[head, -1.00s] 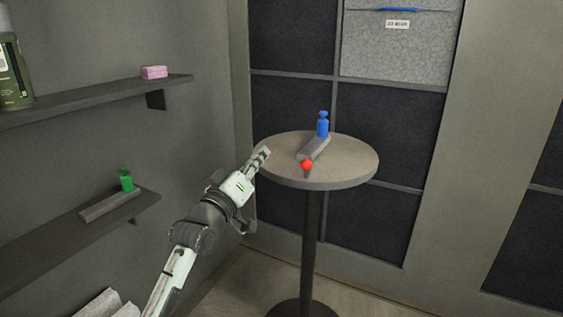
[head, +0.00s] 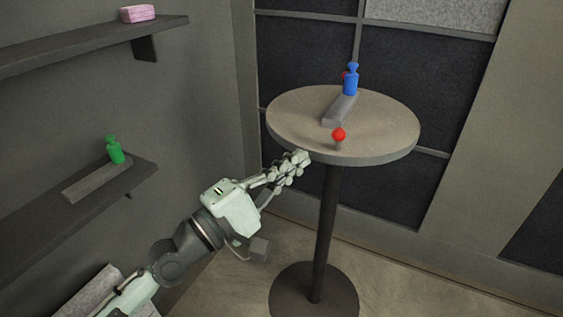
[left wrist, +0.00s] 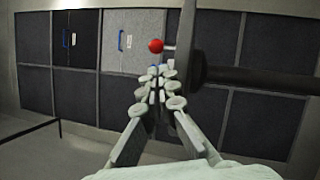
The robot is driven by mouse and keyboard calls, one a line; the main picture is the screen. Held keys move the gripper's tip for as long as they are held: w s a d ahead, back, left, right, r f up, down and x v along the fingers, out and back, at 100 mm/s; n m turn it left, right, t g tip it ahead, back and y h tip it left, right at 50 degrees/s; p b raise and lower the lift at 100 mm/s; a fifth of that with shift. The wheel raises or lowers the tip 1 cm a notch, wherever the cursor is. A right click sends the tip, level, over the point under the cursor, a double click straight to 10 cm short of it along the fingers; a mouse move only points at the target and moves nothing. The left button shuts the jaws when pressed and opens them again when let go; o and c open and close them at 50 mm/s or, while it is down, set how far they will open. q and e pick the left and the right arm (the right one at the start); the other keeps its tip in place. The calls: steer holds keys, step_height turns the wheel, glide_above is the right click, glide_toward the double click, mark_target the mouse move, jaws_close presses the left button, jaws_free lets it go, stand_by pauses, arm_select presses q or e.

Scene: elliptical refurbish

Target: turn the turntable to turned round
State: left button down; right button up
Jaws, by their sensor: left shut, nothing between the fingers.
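The turntable (head: 385,130) is a round beige-grey top on a dark post and round base. A red ball knob (head: 339,134) stands on a short peg near its front edge; it also shows in the left wrist view (left wrist: 156,46). A grey bar (head: 340,109) lies on top, with a blue bottle-shaped piece (head: 351,80) at its far end. A second red spot peeks out behind the blue piece. My left gripper (head: 304,157) is shut and empty at the front left rim, just left of the knob. I cannot tell whether it touches the rim. My right gripper is out of view.
On the left wall, a lower shelf (head: 40,228) holds a grey bar and a green bottle-shaped piece (head: 114,150). An upper shelf (head: 90,44) holds a pink block (head: 137,13). Dark wall panels stand behind the turntable. The floor right of the post is clear.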

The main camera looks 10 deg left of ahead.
mark_target(316, 146)
arm_select(q)
steer(key=p+x, duration=0.1)
steer(key=x, duration=0.4)
steer(key=shift+w, duration=0.15)
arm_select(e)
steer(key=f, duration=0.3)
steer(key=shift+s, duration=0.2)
arm_select(q)
steer(key=shift+w+d, duration=0.1)
steer(key=shift+d, duration=0.05)
